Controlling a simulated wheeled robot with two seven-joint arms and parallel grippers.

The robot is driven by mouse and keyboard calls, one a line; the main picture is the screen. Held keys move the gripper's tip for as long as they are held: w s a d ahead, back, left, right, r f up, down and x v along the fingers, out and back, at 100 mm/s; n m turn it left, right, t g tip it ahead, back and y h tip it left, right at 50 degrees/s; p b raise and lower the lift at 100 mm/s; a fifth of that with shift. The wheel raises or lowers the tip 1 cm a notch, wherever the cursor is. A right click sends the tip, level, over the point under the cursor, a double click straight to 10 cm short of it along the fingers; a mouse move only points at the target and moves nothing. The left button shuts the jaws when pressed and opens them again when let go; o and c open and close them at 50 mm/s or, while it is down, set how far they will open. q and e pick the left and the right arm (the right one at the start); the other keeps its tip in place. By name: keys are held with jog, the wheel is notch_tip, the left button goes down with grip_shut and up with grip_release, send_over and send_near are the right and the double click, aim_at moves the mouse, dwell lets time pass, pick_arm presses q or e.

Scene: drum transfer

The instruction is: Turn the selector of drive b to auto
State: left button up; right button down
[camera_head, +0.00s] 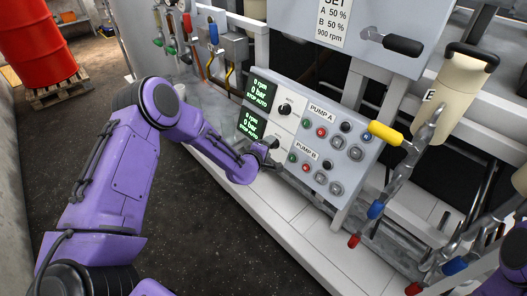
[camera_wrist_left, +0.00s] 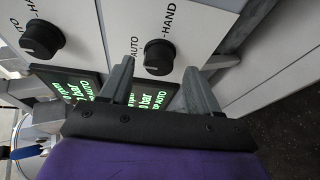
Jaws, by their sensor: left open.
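The control panel (camera_head: 318,140) carries a PUMP A row and a PUMP B row. Drive b's black selector knob (camera_wrist_left: 158,57) shows in the left wrist view, with AUTO and HAND lettering beside it. My left gripper (camera_wrist_left: 159,68) is open, its two fingers on either side of that knob; whether they touch it I cannot tell. In the head view my left gripper (camera_head: 272,155) is at the lower knob, which it largely hides. The knob's exact setting is not clear. The upper selector knob (camera_head: 285,109) is free. My right gripper is not in view.
Two green-lettered displays (camera_head: 259,92) sit left of the knobs. A red drum (camera_head: 38,45) on a pallet is far left. Floor is clear in front.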

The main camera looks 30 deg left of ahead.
pick_arm(q)
jog(key=v, duration=0.8)
jog(key=shift+s, duration=0.2)
jog(key=shift+r, duration=0.1)
jog(key=s+f+m+g+y+p, duration=0.1)
jog(key=s+f+m+g+p, duration=0.2)
jog(key=s, duration=1.4)
jog(key=s+f+m+g+y+p, duration=0.2)
jog(key=s+f+m+g, duration=0.5)
jog(key=s, duration=1.1)
jog(key=shift+s+a+f+g+p, duration=0.4)
jog(key=shift+f+p, duration=0.2)
jog(key=shift+f, duration=0.15)
